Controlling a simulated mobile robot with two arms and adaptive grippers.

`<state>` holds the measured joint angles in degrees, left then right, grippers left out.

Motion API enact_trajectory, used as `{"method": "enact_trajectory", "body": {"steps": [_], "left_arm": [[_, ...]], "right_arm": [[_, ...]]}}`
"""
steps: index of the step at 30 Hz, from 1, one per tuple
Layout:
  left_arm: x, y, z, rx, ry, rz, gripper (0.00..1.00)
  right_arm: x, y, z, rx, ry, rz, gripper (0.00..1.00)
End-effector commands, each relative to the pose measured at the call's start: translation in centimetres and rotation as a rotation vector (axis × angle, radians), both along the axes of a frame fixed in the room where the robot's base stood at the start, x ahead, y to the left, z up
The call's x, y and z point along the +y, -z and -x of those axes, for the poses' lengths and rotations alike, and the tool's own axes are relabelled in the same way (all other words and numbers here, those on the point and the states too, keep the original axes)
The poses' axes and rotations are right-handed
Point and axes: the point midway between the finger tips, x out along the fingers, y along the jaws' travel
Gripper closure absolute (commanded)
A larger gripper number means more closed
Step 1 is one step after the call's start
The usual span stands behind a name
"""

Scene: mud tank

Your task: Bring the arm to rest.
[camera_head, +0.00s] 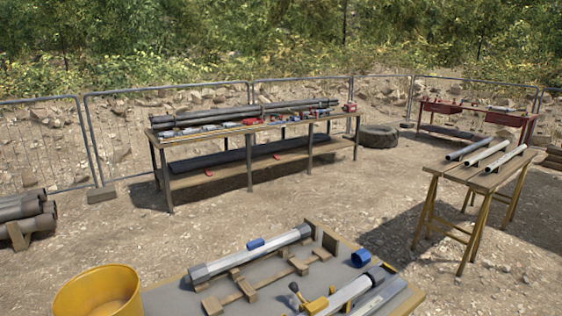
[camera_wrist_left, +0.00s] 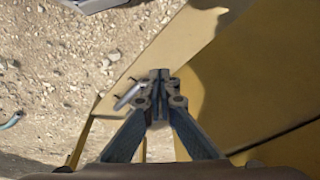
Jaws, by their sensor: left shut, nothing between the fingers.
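My left gripper (camera_wrist_left: 160,76) shows in the left wrist view. Its two fingers meet at the tips and hold nothing. A large yellow surface (camera_wrist_left: 240,85), with flat panels and a dark shadow, fills the right of that view. I cannot tell how far it is from the fingers. Stony ground (camera_wrist_left: 70,60) lies to the left. Neither arm nor gripper shows in the head view.
The head view shows a near table (camera_head: 228,262) with a grey tube (camera_head: 250,250), wooden cradles and a yellow bucket (camera_head: 97,291) at its left. A long bench (camera_head: 225,178) and a trestle table (camera_head: 452,172) with pipes stand beyond. Open ground lies between.

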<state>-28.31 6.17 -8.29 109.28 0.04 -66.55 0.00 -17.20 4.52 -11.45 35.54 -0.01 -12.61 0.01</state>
Motion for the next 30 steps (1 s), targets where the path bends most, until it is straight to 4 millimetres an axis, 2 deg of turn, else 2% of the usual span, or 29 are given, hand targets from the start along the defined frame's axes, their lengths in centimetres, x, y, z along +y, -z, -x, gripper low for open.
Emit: {"method": "enact_trajectory", "body": {"steps": [1,6,11,15,18,21,25,30], "left_arm": [[0.1,2.7,0.6,0.016,0.002,-0.002,1.0],[0.3,10.2,2.8,0.046,0.007,-0.005,1.0],[0.8,16.7,6.3,0.076,0.014,-0.009,1.0],[1.4,21.5,10.1,0.101,0.02,-0.012,1.0],[2.0,24.3,13.1,0.118,0.023,-0.015,1.0],[2.5,26.3,15.8,0.132,0.027,-0.018,1.0],[3.1,27.8,18.6,0.144,0.031,-0.02,1.0],[3.4,28.5,20.0,0.149,0.034,-0.02,1.0]], "right_arm": [[0.0,0.3,0.0,0.0,0.0,0.0,0.3],[-0.1,0.9,0.0,0.001,0.0,0.001,0.3],[-0.2,1.4,0.0,0.001,0.0,0.002,0.3],[-0.2,1.9,0.0,0.001,0.0,0.002,0.3],[-0.2,2.2,0.0,0.001,-0.001,0.002,0.3],[-0.2,2.4,0.0,0.001,0.0,0.002,0.3],[-0.2,2.6,0.0,0.001,-0.001,0.002,0.3],[-0.2,2.7,0.0,0.001,-0.001,0.002,0.3]]}}
